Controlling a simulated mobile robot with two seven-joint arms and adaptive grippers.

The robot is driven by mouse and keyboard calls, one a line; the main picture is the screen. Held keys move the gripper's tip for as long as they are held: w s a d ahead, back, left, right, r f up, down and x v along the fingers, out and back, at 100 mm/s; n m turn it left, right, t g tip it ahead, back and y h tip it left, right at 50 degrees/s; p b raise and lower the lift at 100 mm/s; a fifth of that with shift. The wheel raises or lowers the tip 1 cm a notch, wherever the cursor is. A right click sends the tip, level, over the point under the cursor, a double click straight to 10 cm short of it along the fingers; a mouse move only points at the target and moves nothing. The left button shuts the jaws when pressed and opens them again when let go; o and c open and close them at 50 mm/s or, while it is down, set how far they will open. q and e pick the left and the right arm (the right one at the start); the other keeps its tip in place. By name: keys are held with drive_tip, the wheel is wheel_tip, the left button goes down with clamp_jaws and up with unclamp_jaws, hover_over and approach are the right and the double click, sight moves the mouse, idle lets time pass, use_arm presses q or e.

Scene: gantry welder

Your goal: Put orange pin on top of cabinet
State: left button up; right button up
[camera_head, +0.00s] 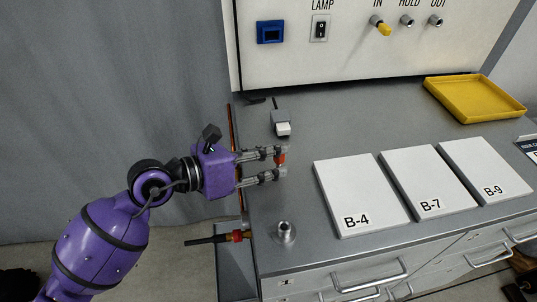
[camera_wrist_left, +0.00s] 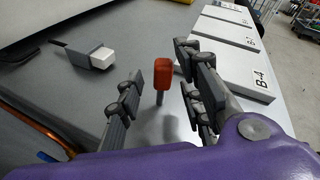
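The orange pin (camera_head: 281,159) has an orange-red head, and a thin grey stem shows under it in the left wrist view (camera_wrist_left: 162,72). It is upright between the fingertips of my left gripper (camera_head: 274,164), over the left part of the grey cabinet top (camera_head: 345,118). The left gripper is open, with fingers on both sides of the pin; the left wrist view (camera_wrist_left: 160,100) shows gaps beside the head. I cannot tell whether the stem's lower end touches the cabinet top. My right gripper is not in view.
A small grey block with a white end (camera_head: 282,125) lies behind the gripper. A metal socket (camera_head: 285,232) stands near the front edge. White panels B-4 (camera_head: 358,190), B-7 (camera_head: 425,178) and B-9 (camera_head: 483,168) lie to the right. A yellow tray (camera_head: 478,97) sits at the back right.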

use_arm(q)
drive_tip(key=shift+r, duration=0.3)
drive_tip(key=b+v, duration=0.1)
drive_tip(key=v, duration=1.1)
drive_tip(key=shift+b, duration=0.35)
drive_tip(key=shift+f, duration=0.1)
